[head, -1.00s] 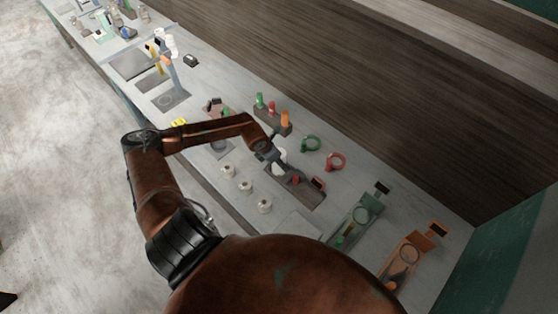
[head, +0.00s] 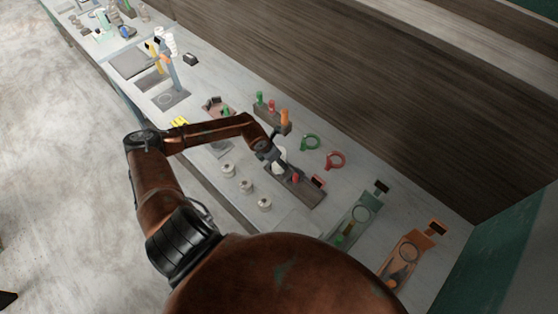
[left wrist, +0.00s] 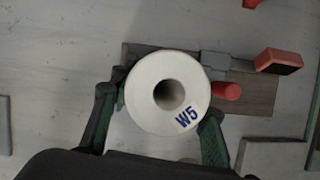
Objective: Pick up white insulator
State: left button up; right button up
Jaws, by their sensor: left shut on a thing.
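The white insulator (left wrist: 151,118) is a thick round ring with a dark centre hole and a blue "W5" mark. In the left wrist view it sits between the two green-lined fingers of my left gripper (left wrist: 160,128), which is shut on it. In the head view the insulator (head: 281,155) shows as a small white shape at the tip of my left gripper (head: 273,157), above the far-left end of a dark wooden fixture (head: 310,195). The arm hides part of it. My right gripper is not in view.
The fixture carries a grey clamp and red parts (left wrist: 228,91). A block with coloured pegs (head: 272,115) stands near the wooden wall.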

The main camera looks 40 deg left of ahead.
aim_at(283, 149)
pick_arm(q)
grip_shut()
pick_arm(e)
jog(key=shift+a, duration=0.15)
pick_arm(q)
jog(key=shift+w+r, duration=0.1)
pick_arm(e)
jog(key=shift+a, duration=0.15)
pick_arm(q)
jog(key=shift+a+r, duration=0.1)
jog(key=shift+r, duration=0.2)
notch_tip(283, 149, up, 10)
jog(key=shift+r+b, duration=0.1)
jog(key=shift+b, duration=0.75)
jog(key=shift+r, duration=0.55)
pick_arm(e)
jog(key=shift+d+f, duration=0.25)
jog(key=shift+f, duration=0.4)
